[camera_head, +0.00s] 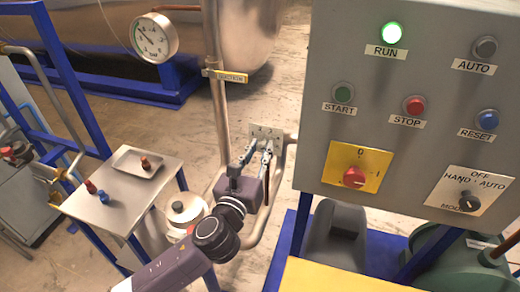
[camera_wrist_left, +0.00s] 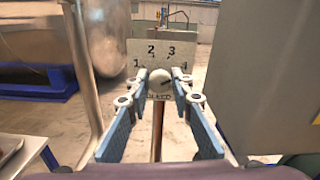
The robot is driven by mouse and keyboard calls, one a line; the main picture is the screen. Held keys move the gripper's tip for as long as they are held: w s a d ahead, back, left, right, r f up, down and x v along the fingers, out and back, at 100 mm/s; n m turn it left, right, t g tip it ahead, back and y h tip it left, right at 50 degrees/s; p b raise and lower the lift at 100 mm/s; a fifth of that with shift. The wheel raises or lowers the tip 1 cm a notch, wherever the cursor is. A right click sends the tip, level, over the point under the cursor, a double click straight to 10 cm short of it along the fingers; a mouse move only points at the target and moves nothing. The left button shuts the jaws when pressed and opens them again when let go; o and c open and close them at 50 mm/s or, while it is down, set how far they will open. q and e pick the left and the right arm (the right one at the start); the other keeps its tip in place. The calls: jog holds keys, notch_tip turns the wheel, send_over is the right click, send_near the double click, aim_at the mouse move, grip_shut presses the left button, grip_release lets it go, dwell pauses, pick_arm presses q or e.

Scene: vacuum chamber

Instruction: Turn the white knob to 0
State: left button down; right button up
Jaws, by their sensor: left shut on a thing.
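The white knob (camera_wrist_left: 160,82) sits on a pale plate marked with numbers (camera_wrist_left: 151,48), of which 1, 2 and 3 read clearly. A dark line on the knob points to the right, toward the mark at the plate's right side. My left gripper (camera_wrist_left: 162,88) has its fingers shut on the knob, one on each side. In the head view the plate (camera_head: 277,130) stands on a pipe, with my left gripper (camera_head: 258,152) reaching up to it; the fingers hide most of the knob there. My right gripper is not in view.
A grey control panel (camera_head: 330,50) with buttons and a red switch (camera_head: 353,177) stands close to the right. A metal side table (camera_head: 118,200) with a small tray (camera_head: 137,161) is at left. A gauge (camera_head: 154,37) and vertical pipe (camera_head: 222,110) stand behind.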

pick_arm(q)
jog(key=n, duration=1.3)
jog(key=shift+a+f, duration=0.1)
jog(key=shift+f, duration=0.05)
jog(key=n, duration=0.8)
jog(key=shift+f+n, duration=0.15)
jog(key=shift+n, duration=0.15)
jog(key=n, duration=0.4)
jog(key=shift+n+p, duration=0.3)
jog(key=n+p, duration=0.1)
jog(key=n, duration=0.4)
jog(key=shift+f, duration=0.1)
jog(key=shift+f+n+p, duration=0.15)
jog(key=shift+n+p, duration=0.25)
jog(key=shift+n, duration=1.3)
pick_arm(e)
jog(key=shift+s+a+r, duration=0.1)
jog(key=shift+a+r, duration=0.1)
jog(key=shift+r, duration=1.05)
pick_arm(q)
jog(key=shift+s, duration=0.1)
